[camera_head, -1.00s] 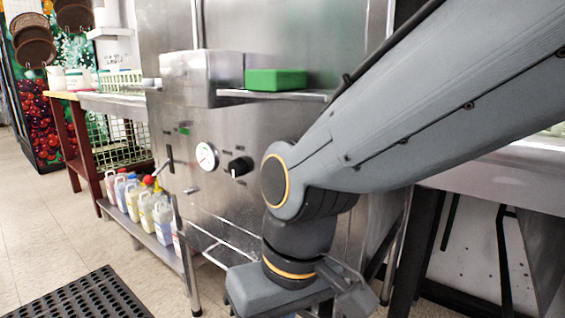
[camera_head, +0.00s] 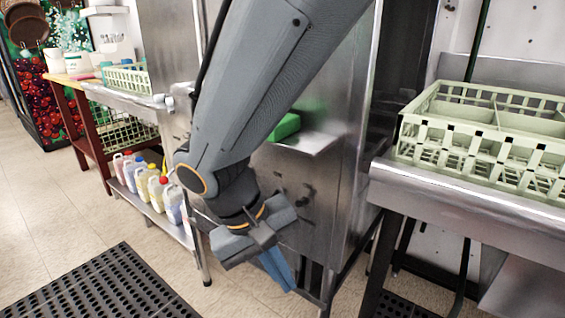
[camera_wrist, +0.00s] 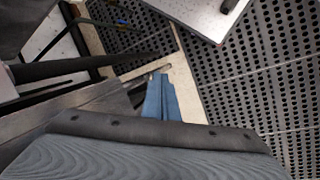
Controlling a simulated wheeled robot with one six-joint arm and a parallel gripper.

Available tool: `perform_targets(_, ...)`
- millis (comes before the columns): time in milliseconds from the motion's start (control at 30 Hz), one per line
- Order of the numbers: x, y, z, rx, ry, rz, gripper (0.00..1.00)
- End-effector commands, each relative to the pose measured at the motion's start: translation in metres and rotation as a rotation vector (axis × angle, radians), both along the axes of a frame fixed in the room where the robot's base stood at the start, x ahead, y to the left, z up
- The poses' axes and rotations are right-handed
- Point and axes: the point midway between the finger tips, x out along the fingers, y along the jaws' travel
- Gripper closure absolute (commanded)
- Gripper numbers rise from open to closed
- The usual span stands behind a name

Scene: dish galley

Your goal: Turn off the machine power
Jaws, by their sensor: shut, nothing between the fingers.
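The steel machine (camera_head: 335,150) stands at the centre in the head view. Small dark controls (camera_head: 306,190) show on its front, right of my arm, too small to identify. My arm covers the left part of the panel, so the gauge, the black knob and the switch there are hidden. My gripper (camera_head: 277,268) has blue fingers held together, pointing down in front of the machine's lower part, below the controls and apart from them. In the wrist view the shut blue fingers (camera_wrist: 160,97) hold nothing, with the floor and black mats beyond.
A green block (camera_head: 286,127) lies on the machine's ledge. A pale green rack (camera_head: 470,113) sits on the steel counter (camera_head: 470,205) at right. Several jugs (camera_head: 150,185) stand on a low shelf at left. A black perforated mat (camera_head: 110,290) lies on open floor.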

Motion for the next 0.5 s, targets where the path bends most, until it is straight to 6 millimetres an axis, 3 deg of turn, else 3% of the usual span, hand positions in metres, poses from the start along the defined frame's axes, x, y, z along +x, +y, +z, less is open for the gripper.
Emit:
perform_targets(33,0.001,0.001,0.018,-0.042,-0.018,-0.004,1.00)
perform_targets(267,0.025,0.007,0.059,-0.213,-0.164,-0.036,1.00)
perform_targets(500,0.051,0.025,0.100,-0.343,-0.366,-0.041,1.00)
